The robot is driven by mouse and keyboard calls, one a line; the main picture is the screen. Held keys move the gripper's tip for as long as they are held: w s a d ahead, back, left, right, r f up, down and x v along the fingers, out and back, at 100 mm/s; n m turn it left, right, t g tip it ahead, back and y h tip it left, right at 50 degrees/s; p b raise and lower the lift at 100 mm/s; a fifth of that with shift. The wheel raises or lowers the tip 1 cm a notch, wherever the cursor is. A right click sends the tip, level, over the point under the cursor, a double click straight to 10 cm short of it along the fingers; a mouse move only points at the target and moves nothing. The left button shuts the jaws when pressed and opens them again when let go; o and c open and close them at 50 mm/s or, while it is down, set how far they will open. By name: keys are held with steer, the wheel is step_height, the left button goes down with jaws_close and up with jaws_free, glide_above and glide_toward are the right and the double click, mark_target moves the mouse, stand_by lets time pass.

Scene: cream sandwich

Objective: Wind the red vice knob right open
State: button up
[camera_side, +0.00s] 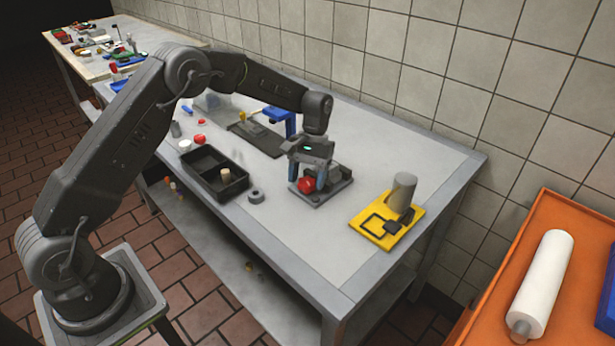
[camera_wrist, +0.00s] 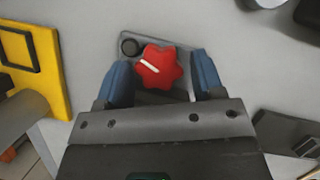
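The red vice knob (camera_wrist: 160,67) is lobed and has a white mark pointing to the upper left in the wrist view. It sits on a grey vice base (camera_wrist: 130,38). In the side view the red knob (camera_side: 306,185) is at the front of the grey vice (camera_side: 335,187) on the table. My gripper (camera_wrist: 160,75) points down over the vice, with one blue finger on each side of the knob. The fingers are open, with a visible gap at least on the right. The vice's jaws are largely hidden by my gripper.
A yellow plate (camera_side: 375,236) with a grey cylinder (camera_side: 401,190) is to the right. A blue stand (camera_side: 280,118) rises behind. The tabletop in front is clear.

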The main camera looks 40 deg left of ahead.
steer(key=shift+o, duration=0.5)
steer(key=shift+d, duration=0.1)
steer(key=shift+m, duration=0.3)
steer(key=shift+w+d+m+y, duration=0.1)
steer(key=shift+m+y, duration=0.2)
steer(key=shift+m, duration=0.1)
steer(key=m+y, duration=0.2)
steer(key=m, duration=0.3)
steer(key=shift+d+m, duration=0.1)
steer(key=shift+m, duration=0.2)
steer(key=v, duration=1.3)
steer(key=s+r+t, duration=0.2)
steer(key=s+r, duration=0.1)
steer(key=r, duration=0.4)
steer(key=s+r+t, duration=0.2)
steer(key=s, duration=0.8)
steer(key=s+r+t, duration=0.2)
steer(key=s+t, duration=0.1)
steer(key=s, duration=0.8)
steer(key=shift+t+h, duration=0.3)
steer(key=shift+h, duration=0.1)
